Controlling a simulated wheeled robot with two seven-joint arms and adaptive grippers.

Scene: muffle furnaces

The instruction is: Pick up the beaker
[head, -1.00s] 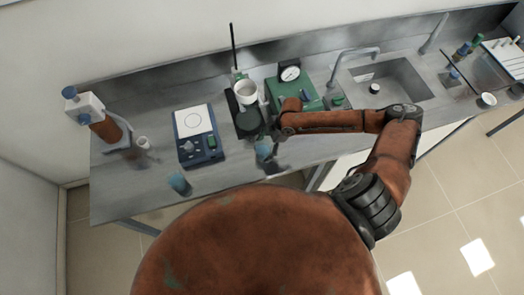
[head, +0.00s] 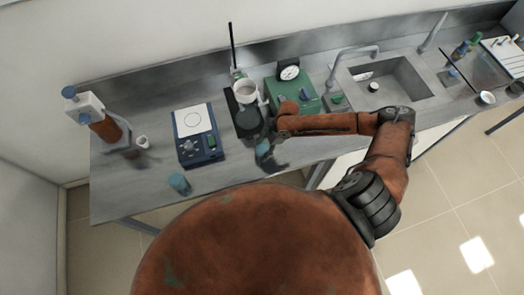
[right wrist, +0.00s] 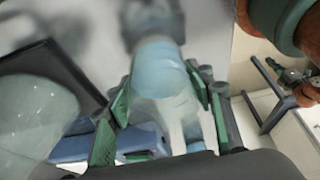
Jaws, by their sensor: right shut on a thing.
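A small beaker with pale blue contents (head: 262,147) is at the front of the bench, right of the blue hotplate-like device. My right gripper (head: 270,160) is shut on it. In the right wrist view the beaker (right wrist: 160,68) sits between the green finger pads of the gripper (right wrist: 165,105), looking upright to slightly tilted. I cannot tell how far its base is from the bench top. A second blue beaker-like vessel (head: 179,183) stands at the front edge, to the left. My left gripper is not in view.
The blue device (head: 197,135) stands left of the gripper. A stand with a white funnel (head: 246,92) and a green box with a gauge (head: 291,92) are behind it. A sink (head: 392,82) lies right. A small white cup (head: 142,142) stands left.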

